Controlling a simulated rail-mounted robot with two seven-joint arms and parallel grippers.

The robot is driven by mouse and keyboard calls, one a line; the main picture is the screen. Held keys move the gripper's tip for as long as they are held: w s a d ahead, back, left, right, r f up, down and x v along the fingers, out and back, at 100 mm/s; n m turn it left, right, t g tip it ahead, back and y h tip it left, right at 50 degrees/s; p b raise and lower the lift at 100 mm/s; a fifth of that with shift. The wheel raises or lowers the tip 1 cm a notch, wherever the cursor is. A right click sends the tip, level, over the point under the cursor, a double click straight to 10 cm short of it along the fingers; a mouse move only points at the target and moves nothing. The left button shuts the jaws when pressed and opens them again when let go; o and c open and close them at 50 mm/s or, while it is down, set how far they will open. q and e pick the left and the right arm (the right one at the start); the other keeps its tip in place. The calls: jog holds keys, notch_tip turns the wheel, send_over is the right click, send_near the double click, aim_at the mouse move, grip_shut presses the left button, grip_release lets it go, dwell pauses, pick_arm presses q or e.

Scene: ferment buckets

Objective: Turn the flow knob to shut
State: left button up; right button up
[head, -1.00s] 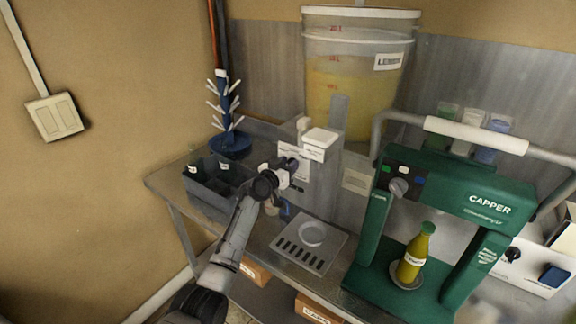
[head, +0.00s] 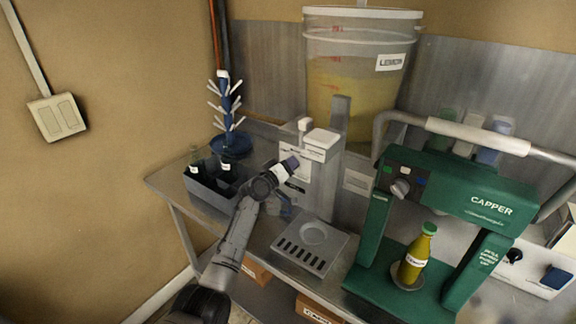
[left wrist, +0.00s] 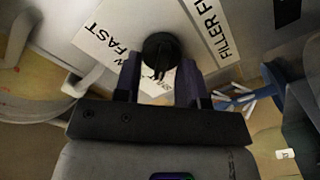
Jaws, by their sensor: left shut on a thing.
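The flow knob (left wrist: 161,48) is a round black knob with a raised grip, on the pale front panel of the filler. In the left wrist view it sits between the two fingers of my left gripper (left wrist: 160,72), which is shut on it. The panel label reads "FAST" (left wrist: 128,52) beside the knob; other label words are partly hidden. In the head view my left gripper (head: 290,164) is at the front of the grey filler (head: 322,158), and the knob is hidden there. My right gripper is not in view.
A lemon bucket (head: 350,80) stands behind the filler. A drip tray (head: 300,258) lies below it. A green capper (head: 440,190) holding a yellow bottle (head: 414,256) stands at right. A bottle crate (head: 205,192) and blue drying rack (head: 230,145) are at left.

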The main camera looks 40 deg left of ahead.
pick_arm(q)
jog(key=shift+n, duration=0.5)
jog(key=o, duration=0.8)
jog(key=shift+o, duration=0.2)
jog(key=shift+s, duration=0.1)
jog(key=s, duration=1.3)
jog(key=shift+s+d+b, duration=0.3)
